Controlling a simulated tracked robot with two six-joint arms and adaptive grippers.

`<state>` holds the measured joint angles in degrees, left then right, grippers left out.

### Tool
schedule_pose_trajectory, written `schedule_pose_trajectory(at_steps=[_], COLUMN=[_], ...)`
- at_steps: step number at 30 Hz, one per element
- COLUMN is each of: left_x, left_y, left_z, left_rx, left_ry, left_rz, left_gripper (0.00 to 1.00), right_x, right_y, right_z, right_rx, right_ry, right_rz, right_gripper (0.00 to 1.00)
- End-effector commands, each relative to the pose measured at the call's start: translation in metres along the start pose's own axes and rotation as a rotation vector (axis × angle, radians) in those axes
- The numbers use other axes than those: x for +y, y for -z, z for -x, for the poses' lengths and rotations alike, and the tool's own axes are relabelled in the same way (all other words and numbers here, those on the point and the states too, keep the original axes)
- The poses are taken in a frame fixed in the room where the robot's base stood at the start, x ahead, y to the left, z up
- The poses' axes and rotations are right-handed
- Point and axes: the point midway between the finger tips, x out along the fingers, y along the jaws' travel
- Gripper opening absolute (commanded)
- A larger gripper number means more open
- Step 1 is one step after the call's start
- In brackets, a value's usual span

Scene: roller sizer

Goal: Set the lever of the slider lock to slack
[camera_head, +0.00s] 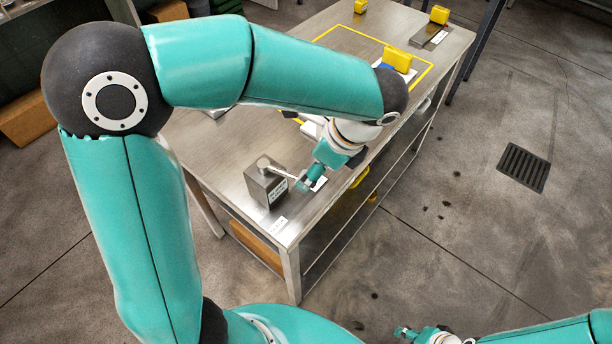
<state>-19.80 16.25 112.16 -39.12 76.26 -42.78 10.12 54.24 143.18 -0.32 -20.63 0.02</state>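The slider lock is a grey metal block (262,188) near the front corner of the steel table. A light rod-like lever (280,172) comes off its top and points right, toward my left gripper. My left gripper (304,184) is low over the table, at or very close to the lever's free end. I cannot tell whether it touches the lever or how far its fingers are apart. The label on the block's front is too small to read. My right gripper (402,332) is at the bottom edge, away from the table, and its fingers are too small to judge.
The steel table (225,160) has a yellow outlined area at its far part. Yellow blocks (397,59) and a dark grey plate (428,36) lie there. My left arm hides much of the table's middle. A floor drain (523,167) lies right, with open floor around it.

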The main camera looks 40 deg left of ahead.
Motion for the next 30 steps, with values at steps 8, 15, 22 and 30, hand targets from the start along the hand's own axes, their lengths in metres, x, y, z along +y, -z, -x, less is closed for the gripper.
schedule_pose_trajectory(at_steps=[8,15,22,30], left_x=[0.000,0.000,-0.001,-0.001], left_y=[0.000,0.001,0.001,0.001], left_z=[-0.042,-0.051,-0.051,-0.051], left_rx=[-0.001,0.000,0.000,0.000], left_ry=[-0.002,0.001,0.001,0.001], left_rz=[0.001,-0.002,-0.001,-0.001], left_gripper=[0.71,0.71,0.66,0.21], right_x=[0.000,0.001,0.001,0.001], right_y=[0.000,0.000,0.000,0.000], right_z=[-0.001,-0.001,-0.001,-0.001], right_rx=[0.000,0.000,0.000,0.000], right_ry=[0.000,0.000,0.000,0.000], right_rz=[0.000,0.000,0.000,0.000], right_gripper=[0.40,0.40,0.40,0.40])
